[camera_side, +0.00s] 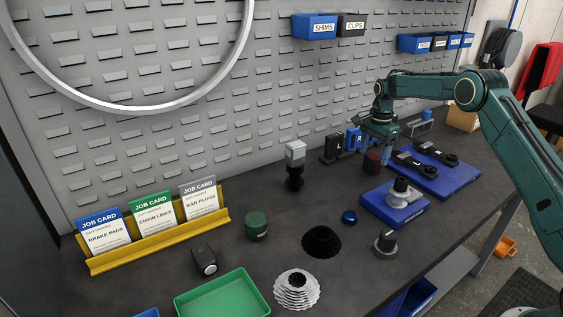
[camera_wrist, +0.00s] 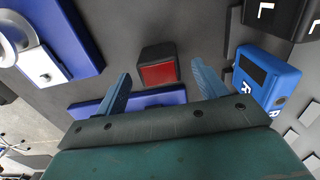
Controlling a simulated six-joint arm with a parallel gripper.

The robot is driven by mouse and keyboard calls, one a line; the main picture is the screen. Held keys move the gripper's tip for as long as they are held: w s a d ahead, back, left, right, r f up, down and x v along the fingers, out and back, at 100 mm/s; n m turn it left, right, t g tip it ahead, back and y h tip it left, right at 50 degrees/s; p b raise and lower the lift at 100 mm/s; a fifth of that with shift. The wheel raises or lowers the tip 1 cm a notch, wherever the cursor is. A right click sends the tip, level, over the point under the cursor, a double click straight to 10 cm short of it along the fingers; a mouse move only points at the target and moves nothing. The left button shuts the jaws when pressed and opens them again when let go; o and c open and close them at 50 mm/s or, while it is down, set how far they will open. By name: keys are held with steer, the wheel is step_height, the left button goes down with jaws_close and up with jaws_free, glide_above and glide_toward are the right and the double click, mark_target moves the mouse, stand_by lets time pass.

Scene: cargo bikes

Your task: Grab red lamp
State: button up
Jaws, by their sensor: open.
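The red lamp (camera_side: 372,162) is a small dark block with a red face. It stands on the dark bench beside the blue tray with black parts. In the wrist view the lamp (camera_wrist: 158,66) shows its red lens, ahead of and between my two blue fingers. My gripper (camera_side: 378,142) hangs just above the lamp in the side view, pointing down. In the wrist view my gripper (camera_wrist: 162,82) is open, with the fingers apart and nothing held. The lamp appears clear of both fingers.
A blue block marked R (camera_wrist: 262,78) stands close to the right finger. The blue tray (camera_side: 440,178) with black crank-like parts and a blue stand (camera_side: 376,208) are near the lamp. Job cards (camera_side: 150,220) and a green tray (camera_side: 222,298) are far left.

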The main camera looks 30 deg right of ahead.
mark_target(373, 155)
steer(key=shift+a+f, duration=0.1)
steer(key=shift+f, duration=2.05)
steer(key=c, duration=1.1)
steer(key=shift+r, duration=0.2)
step_height(373, 155, up, 20)
steer(key=shift+f, duration=0.15)
